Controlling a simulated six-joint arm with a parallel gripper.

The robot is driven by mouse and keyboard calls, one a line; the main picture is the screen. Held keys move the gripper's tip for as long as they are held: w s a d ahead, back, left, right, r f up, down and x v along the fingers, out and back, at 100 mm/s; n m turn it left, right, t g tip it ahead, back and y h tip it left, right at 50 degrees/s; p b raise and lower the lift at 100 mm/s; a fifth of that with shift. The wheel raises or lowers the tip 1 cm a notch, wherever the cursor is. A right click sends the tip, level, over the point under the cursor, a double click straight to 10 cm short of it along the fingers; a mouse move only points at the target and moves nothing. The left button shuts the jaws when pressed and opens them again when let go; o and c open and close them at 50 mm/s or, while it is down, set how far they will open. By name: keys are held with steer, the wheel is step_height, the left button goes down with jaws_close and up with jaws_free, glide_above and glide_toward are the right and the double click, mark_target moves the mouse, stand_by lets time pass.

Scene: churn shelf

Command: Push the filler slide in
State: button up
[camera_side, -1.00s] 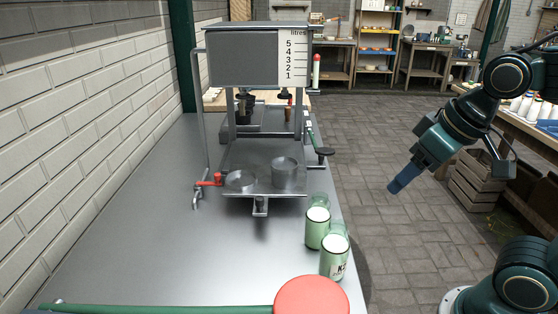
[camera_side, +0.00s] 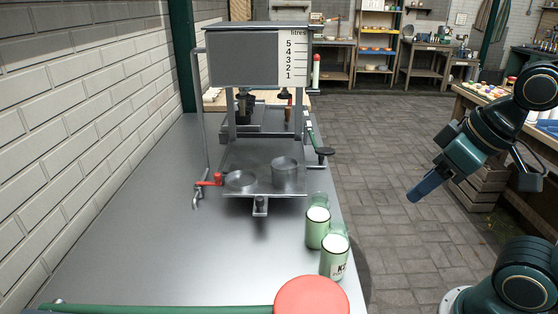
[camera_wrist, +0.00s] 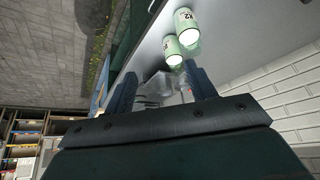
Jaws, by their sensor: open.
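The filler (camera_side: 243,60) stands on the steel bench, a grey tank with a litre scale from 1 to 5. I cannot tell for sure which part is the slide. A black knob (camera_side: 325,151) juts out on the filler's right. My gripper (camera_side: 411,199) is in the air right of the bench, apart from the filler. In the wrist view its two fingers (camera_wrist: 163,85) are spread, with nothing between them.
A red round pad (camera_side: 312,296) is at the near end. A red-handled tap (camera_side: 209,181) is left of the plate. The bench's front middle is clear.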

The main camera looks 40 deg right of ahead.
steer(key=shift+w, duration=0.25)
steer(key=c, duration=0.7)
steer(key=w+a+n, duration=0.1)
steer(key=w+n, duration=0.1)
steer(key=w, duration=0.1)
steer(key=w+a+f+n, duration=0.1)
steer(key=w+n, duration=0.1)
steer(key=w, duration=0.2)
steer(key=w+a+f+n+y, duration=0.1)
steer(key=w+n, duration=0.2)
steer(key=shift+w+a+f+t, duration=0.1)
steer(key=shift+w+a+t, duration=0.2)
steer(key=shift+w+a, duration=0.05)
jaws_close()
steer(key=w+a+f+n+y, duration=0.1)
steer(key=w+a+f+n, duration=0.3)
steer(key=w+n, duration=0.2)
steer(key=shift+w+a+f+t+y, duration=0.3)
steer(key=shift+w+a+f+t, duration=0.1)
steer(key=shift+w, duration=0.75)
